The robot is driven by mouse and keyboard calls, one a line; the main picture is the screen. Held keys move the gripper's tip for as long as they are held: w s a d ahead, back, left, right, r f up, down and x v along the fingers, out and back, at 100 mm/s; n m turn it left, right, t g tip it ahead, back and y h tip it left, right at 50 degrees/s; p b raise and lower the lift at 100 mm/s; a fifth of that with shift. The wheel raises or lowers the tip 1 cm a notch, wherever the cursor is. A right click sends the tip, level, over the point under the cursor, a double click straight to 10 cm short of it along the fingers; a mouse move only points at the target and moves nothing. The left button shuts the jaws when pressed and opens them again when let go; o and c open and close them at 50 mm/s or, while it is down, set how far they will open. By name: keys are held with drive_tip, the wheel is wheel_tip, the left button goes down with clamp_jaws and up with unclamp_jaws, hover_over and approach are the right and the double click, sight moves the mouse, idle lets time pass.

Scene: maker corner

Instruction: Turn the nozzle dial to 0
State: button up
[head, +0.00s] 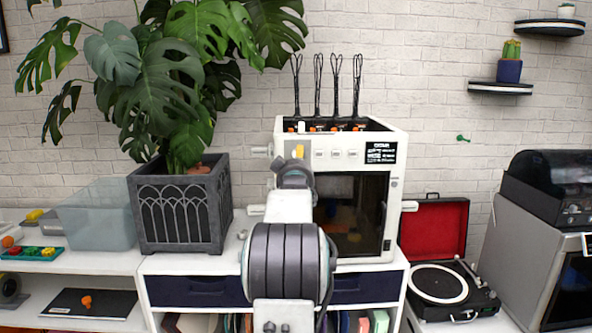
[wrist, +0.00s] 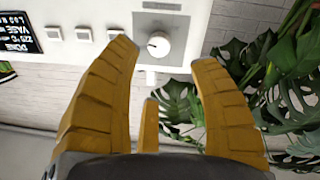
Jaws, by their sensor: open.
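The nozzle dial (wrist: 158,44) is a round white knob on a grey plate on the white printer's front panel, which appears upside down in the wrist view. A small dark mark shows at the dial's left side; I cannot read any numbers around it. My gripper (wrist: 165,54) has yellow ribbed fingers, spread open and empty. The dial lies between the fingertips in the picture, with no clear contact. In the head view a bit of yellow finger (head: 299,151) shows before the left part of the printer (head: 397,190) panel, and my arm hides the dial.
Three square buttons (head: 336,154) and a dark label (head: 381,153) are right of the dial area. A potted monstera (head: 185,210) stands left of the printer. A record player (head: 450,290) is at the right. Black whisk-like tools (head: 318,85) rise from the printer's top.

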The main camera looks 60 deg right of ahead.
drive_tip(key=shift+v, duration=1.9)
wheel_tip(320, 180, down, 4)
drive_tip(key=d+b, duration=0.2)
drive_tip(key=b, duration=0.1)
wheel_tip(320, 180, up, 5)
drive_tip(key=w+d, duration=0.2)
drive_tip(key=p+x, duration=0.4)
drive_tip(key=x, duration=0.3)
drive_tip(key=shift+w+d+f, duration=0.2)
drive_tip(key=shift+d+f, duration=0.05)
drive_tip(key=shift+f, duration=0.25)
drive_tip(key=shift+o, duration=0.2)
clamp_jaws()
